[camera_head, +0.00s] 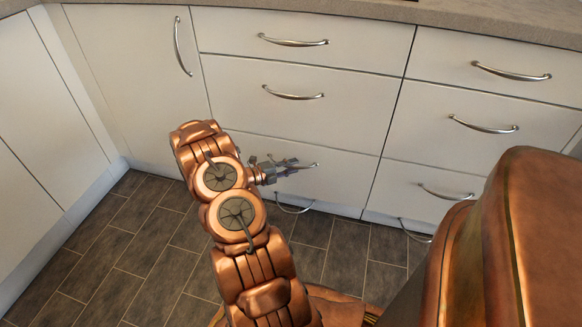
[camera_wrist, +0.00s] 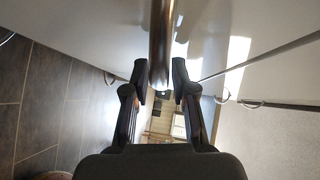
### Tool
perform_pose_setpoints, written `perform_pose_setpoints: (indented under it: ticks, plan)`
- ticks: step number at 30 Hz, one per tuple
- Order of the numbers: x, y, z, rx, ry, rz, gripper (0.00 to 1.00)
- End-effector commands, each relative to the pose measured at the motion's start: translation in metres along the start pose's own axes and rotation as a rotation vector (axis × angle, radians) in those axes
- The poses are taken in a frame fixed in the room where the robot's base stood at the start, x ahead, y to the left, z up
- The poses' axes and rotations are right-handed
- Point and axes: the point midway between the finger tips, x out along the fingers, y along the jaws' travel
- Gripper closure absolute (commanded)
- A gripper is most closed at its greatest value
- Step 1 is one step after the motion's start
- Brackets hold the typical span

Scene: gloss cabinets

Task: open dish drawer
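My gripper (camera_head: 292,167) is at the front of the low drawer (camera_head: 340,170) in the middle stack of white drawers. That drawer looks shut. In the wrist view my gripper's two dark fingers (camera_wrist: 160,78) stand apart. A round metal handle bar (camera_wrist: 162,38) lies between them, with a gap visible on each side. In the head view my gripper covers most of this handle. The frames do not mark which drawer is the dish drawer.
Above are two shut drawers with curved handles (camera_head: 293,41) (camera_head: 293,94). Another stack (camera_head: 490,100) stands to the right, and a tall cabinet door (camera_head: 140,80) to the left. A beige countertop (camera_head: 440,15) runs above. Dark tiled floor (camera_head: 150,250) is open at lower left.

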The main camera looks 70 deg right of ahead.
Motion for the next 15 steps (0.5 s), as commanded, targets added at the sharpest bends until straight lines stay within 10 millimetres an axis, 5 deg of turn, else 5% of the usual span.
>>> perform_pose_setpoints:
  ticks: [6, 15]
  plan:
    - [-0.0001, 0.0001, 0.0000, 0.000, 0.000, 0.000, 1.00]
    - [-0.0001, 0.0002, 0.0000, 0.000, 0.000, 0.000, 1.00]
